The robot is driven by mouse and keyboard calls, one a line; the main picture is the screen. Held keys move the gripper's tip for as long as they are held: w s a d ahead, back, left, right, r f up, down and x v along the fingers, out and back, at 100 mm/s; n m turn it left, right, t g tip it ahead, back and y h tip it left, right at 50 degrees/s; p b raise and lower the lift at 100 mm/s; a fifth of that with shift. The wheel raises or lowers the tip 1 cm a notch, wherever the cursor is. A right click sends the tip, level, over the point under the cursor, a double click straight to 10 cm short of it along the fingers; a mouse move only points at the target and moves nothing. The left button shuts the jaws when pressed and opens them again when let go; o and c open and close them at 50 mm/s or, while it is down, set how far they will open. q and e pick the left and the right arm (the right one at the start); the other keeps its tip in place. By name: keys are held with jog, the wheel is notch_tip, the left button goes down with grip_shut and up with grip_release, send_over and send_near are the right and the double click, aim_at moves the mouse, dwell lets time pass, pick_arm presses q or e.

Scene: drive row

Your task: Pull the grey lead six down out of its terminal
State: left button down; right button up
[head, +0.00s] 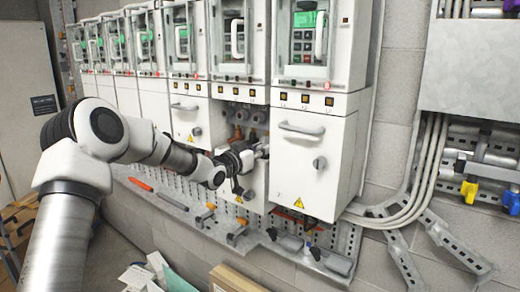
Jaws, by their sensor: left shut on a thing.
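My left arm reaches in from the left. Its dark gripper (256,156) is at the front of the white cabinet second from the right, just below its opened compartment. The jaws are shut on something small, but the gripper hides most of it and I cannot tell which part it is. Inside the compartment dark terminals (241,116) sit in a row, with orange-brown pieces (239,132) below them. Grey lead six cannot be made out clearly from the other parts. My right gripper is not in view.
A closed white door with a handle (301,129) is just right of the gripper. Similar cabinets run away to the left. Below is a perforated metal rail (180,205) with tools on it. Grey conduits (425,175) curve along the wall at right.

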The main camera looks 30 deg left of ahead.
pick_arm(q)
jog(key=shift+f, duration=0.1)
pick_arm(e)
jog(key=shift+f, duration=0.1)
pick_arm(q)
jog(key=c, duration=1)
grip_release()
jog(key=shift+w+f, duration=0.1)
jog(key=shift+w, duration=0.15)
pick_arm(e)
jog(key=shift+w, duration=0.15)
pick_arm(q)
jog(key=s, duration=1.2)
jog(key=shift+a, duration=0.4)
jog(key=shift+w, duration=0.1)
